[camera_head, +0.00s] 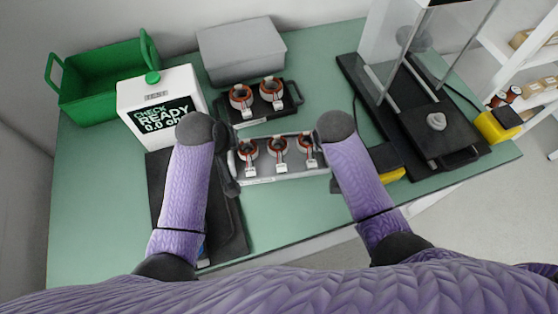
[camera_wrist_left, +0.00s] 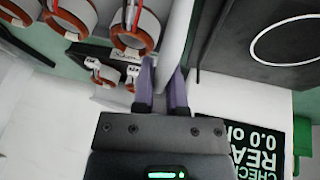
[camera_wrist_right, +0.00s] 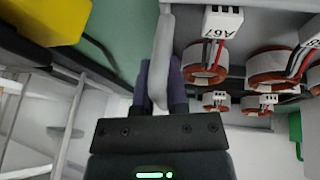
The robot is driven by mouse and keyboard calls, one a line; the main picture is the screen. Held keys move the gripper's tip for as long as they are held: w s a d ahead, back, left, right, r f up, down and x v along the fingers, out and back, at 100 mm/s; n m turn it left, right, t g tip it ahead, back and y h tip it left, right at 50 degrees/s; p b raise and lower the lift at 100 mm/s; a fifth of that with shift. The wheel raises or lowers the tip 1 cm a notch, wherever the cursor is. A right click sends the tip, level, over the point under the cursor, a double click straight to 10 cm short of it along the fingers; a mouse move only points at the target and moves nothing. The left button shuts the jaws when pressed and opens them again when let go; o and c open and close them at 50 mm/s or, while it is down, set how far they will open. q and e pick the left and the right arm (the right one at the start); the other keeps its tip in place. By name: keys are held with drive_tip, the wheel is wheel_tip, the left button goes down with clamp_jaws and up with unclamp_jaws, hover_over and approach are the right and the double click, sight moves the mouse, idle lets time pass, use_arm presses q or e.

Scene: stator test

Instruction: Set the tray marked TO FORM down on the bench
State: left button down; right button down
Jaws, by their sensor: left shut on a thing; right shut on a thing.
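A light grey tray (camera_head: 283,178) with three copper-wound stators (camera_head: 278,148) in a row is at the middle front of the bench (camera_head: 95,210). Any writing on its front wall is too small to read. My left gripper (camera_head: 232,162) is shut on the tray's left end wall; its fingers also show on that wall in the left wrist view (camera_wrist_left: 163,88). My right gripper is shut on the right end wall, seen in the right wrist view (camera_wrist_right: 160,85); in the head view my forearm mostly hides it. The tray looks level. I cannot tell whether its underside touches the bench.
A black tray (camera_head: 295,97) with two stators stands just behind. Further back is a grey box (camera_head: 240,55). Left are a white tester (camera_head: 160,100), a green crate (camera_head: 110,75) and a black mat (camera_head: 228,215). Right are a yellow-black object (camera_head: 390,174) and a black-based rig (camera_head: 465,135).

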use_arm(q)
drive_tip(key=c, duration=0.9)
unclamp_jaws()
drive_tip(key=shift+f+p, duration=0.1)
drive_tip(key=shift+p, duration=0.2)
drive_tip(key=shift+c, duration=0.2)
use_arm(e)
drive_tip(key=c, duration=0.9)
unclamp_jaws()
drive_tip(key=shift+f, duration=0.1)
drive_tip(key=shift+c, duration=0.2)
use_arm(q)
drive_tip(key=shift+o, duration=1.4)
use_arm(e)
drive_tip(key=shift+o, duration=1.4)
drive_tip(key=shift+r, duration=0.3)
use_arm(q)
drive_tip(key=v, duration=1.2)
use_arm(e)
drive_tip(key=v, duration=1.1)
drive_tip(key=shift+s+r, duration=0.2)
drive_tip(key=shift+r, duration=0.05)
drive_tip(key=shift+s+a+f, duration=0.1)
